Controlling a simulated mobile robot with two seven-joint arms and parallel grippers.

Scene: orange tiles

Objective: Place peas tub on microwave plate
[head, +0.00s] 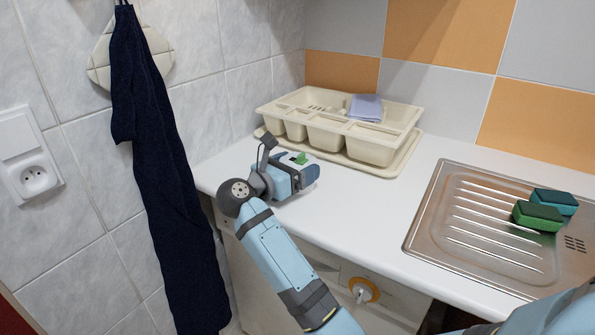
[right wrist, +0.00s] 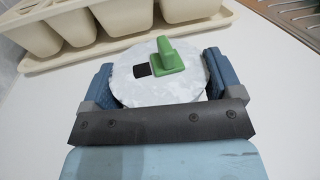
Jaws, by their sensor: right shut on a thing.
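My right gripper (head: 301,172) is low over the white counter, in front of the cream cutlery tray. It is shut on a round white tub with a green piece on top, which I take for the peas tub (right wrist: 130,88). In the right wrist view the gripper (right wrist: 158,78) has one blue finger on each side of the tub. A small dark square shows on its top. In the head view the arm hides most of the tub; the green piece (head: 301,158) shows. I cannot tell whether the tub touches the counter. No microwave plate and no left gripper are in view.
The cream cutlery tray (head: 405,115) with a lilac cloth (head: 366,107) stands at the back against the wall. A steel sink drainer (head: 470,222) with two green sponges (head: 538,216) is at the right. The counter (head: 385,205) between is clear. A dark towel (head: 150,150) hangs at the left.

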